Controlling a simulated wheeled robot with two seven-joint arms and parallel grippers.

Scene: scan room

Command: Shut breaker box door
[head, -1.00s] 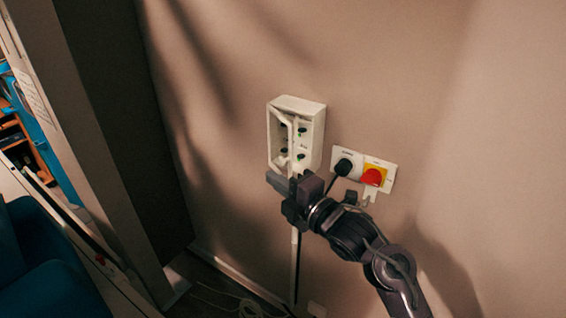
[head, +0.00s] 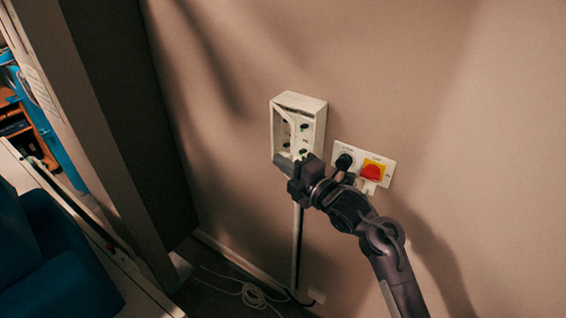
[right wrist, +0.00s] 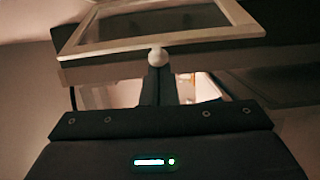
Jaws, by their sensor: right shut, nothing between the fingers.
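The white breaker box (head: 317,130) is mounted on the wall in the middle of the head view. Its framed, see-through door (head: 273,128) stands ajar on the box's left side. In the right wrist view the door frame (right wrist: 100,47) spans the top, with a round white knob (right wrist: 158,57) on its edge. My right gripper (head: 284,165) is shut and empty at the door's lower edge. Its fingers (right wrist: 158,85) show just under the knob; whether they touch it I cannot tell. My left gripper is out of view.
A plate with a black knob (head: 344,161) and a red-yellow switch (head: 372,172) is right of the box, close to my right wrist. A cable conduit (head: 296,245) runs down the wall. A dark blue chair (head: 60,260) is at lower left. Loose cable (head: 250,295) lies on the floor.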

